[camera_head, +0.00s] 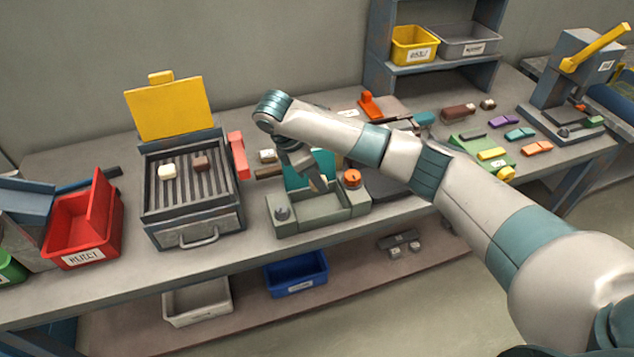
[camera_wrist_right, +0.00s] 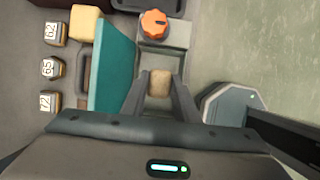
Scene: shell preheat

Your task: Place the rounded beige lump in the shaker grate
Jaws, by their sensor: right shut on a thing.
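My right gripper (camera_head: 318,186) reaches down into the grey-green open tray fixture (camera_head: 290,227) at the middle of the bench. In the right wrist view my right gripper (camera_wrist_right: 160,92) is shut on a rounded beige lump (camera_wrist_right: 160,82), which sits between its fingertips. In the head view the lump is too small or hidden to make out. The slatted grate (camera_head: 182,208), which I take for the shaker grate, is left of the gripper under a raised yellow lid (camera_head: 169,107). A cream lump (camera_head: 167,171) and a brown lump (camera_head: 200,163) lie on its slats. My left gripper is not in view.
A teal panel (camera_wrist_right: 112,68) stands close beside the gripper, and an orange knob (camera_head: 352,178) is at the fixture's right. A red bin (camera_head: 90,235) is left of the grate. Numbered blocks (camera_wrist_right: 52,68) lie behind.

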